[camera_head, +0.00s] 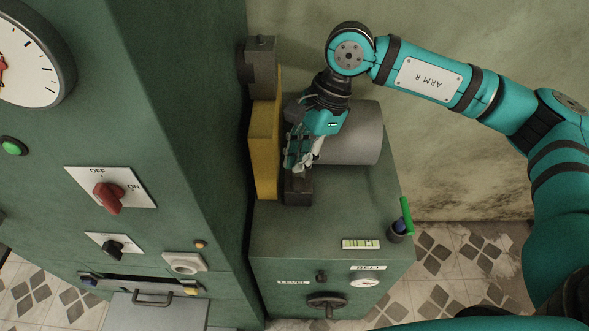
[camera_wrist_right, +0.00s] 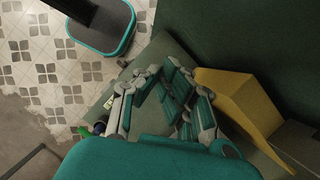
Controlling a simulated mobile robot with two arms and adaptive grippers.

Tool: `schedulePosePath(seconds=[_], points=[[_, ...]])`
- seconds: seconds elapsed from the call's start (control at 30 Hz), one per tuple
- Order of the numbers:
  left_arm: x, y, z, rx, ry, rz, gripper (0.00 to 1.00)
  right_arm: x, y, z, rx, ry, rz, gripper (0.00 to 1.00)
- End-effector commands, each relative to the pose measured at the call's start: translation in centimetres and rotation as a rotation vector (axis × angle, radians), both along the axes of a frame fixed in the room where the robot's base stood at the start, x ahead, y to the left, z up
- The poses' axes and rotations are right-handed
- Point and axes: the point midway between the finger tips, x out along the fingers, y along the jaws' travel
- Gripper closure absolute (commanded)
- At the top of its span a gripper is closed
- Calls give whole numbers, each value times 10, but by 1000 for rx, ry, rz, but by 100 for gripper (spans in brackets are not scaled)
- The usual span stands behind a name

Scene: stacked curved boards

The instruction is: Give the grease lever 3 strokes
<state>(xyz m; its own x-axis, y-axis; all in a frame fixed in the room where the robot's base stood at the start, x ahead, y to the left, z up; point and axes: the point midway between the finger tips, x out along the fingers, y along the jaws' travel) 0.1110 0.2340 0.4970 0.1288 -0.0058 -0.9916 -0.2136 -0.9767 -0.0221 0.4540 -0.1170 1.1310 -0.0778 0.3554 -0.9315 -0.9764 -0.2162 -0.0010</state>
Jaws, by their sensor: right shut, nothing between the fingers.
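A slim green handle (camera_head: 407,215) stands tilted at the right edge of the low green cabinet (camera_head: 330,235), beside a blue-topped dark round fitting (camera_head: 398,230). It looks like the grease lever, but no label confirms it. In the right wrist view the green handle (camera_wrist_right: 84,132) is small at lower left, partly cut off by my gripper body. My right gripper (camera_head: 300,168) is shut and empty, pointing down over the cabinet top, left of the handle and apart from it. Its fingers (camera_wrist_right: 160,72) come together in the wrist view. My left gripper is not in view.
A yellow guard (camera_head: 265,150) stands close left of my right gripper; a grey cylinder (camera_head: 352,135) lies close right. The tall green panel (camera_head: 195,120) carries a red switch (camera_head: 108,197). The cabinet front has a dark handwheel (camera_head: 327,300) and a gauge (camera_head: 363,282).

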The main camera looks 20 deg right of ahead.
Motion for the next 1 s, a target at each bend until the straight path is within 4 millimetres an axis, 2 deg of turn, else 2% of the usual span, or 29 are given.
schedulePosePath(seconds=[0.03,0.1,0.27,0.63,1.0], points=[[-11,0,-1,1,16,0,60,5,-12,2,-46,-13,-1,100],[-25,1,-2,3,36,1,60,8,-24,2,-90,-23,-1,100],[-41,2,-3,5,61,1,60,10,-33,3,-124,-27,0,100],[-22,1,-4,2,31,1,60,9,-30,-3,-120,-26,0,100],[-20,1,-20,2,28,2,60,6,-19,-46,-119,-25,2,100]])
